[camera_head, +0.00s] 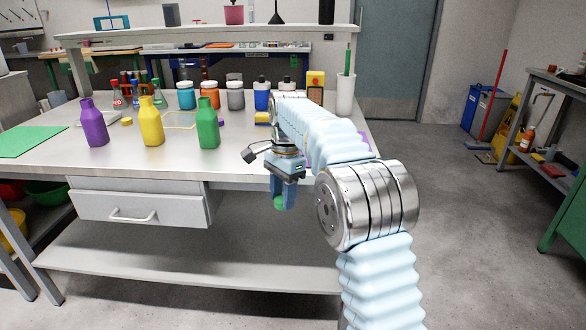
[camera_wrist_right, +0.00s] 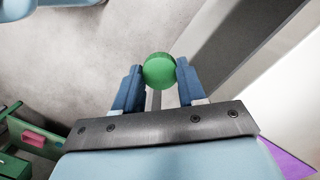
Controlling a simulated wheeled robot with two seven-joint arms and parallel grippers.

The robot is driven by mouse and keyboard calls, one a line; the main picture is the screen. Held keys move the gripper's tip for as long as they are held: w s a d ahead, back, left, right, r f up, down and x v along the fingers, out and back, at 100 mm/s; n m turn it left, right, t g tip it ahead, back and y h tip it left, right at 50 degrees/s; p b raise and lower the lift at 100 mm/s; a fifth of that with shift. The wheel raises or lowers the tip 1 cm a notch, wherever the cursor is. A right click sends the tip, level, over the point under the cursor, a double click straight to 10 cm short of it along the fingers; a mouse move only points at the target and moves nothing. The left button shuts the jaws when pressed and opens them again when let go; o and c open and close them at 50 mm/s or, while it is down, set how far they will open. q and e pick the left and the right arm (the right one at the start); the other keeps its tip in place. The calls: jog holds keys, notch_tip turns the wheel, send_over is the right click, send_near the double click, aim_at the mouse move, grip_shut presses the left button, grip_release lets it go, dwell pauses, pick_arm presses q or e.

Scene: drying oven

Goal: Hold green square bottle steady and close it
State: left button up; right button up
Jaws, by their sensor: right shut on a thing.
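The green square bottle (camera_head: 208,124) stands upright near the front edge of the table, and no cap shows on its neck. My right gripper (camera_head: 281,203) is shut on a green cap (camera_head: 280,202), to the right of the bottle and in front of the table's edge, apart from the bottle. In the right wrist view the green cap (camera_wrist_right: 159,70) sits between the two blue fingertips of my right gripper (camera_wrist_right: 158,74). My left gripper does not show in the head view.
A yellow bottle (camera_head: 151,122) and a purple bottle (camera_head: 93,123) stand left of the green one on the table (camera_head: 180,165). Several lidded jars stand behind, such as an orange one (camera_head: 209,96). A drawer (camera_head: 140,205) is below. A green mat (camera_head: 30,141) lies at the left.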

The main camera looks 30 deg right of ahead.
jog(key=s+a+f+n, duration=0.2)
jog(key=a+f+n, duration=0.2)
jog(key=f+n, duration=0.2)
jog(key=s+a+f+n+g, duration=0.1)
jog(key=s+a+f+n, duration=0.1)
jog(key=a+f+n, duration=0.2)
notch_tip(320, 180, down, 3)
jog(key=shift+s+f+n+h, duration=0.15)
jog(key=shift+n+h, duration=0.25)
jog(key=shift+n, duration=0.7)
jog(key=shift+d, duration=0.1)
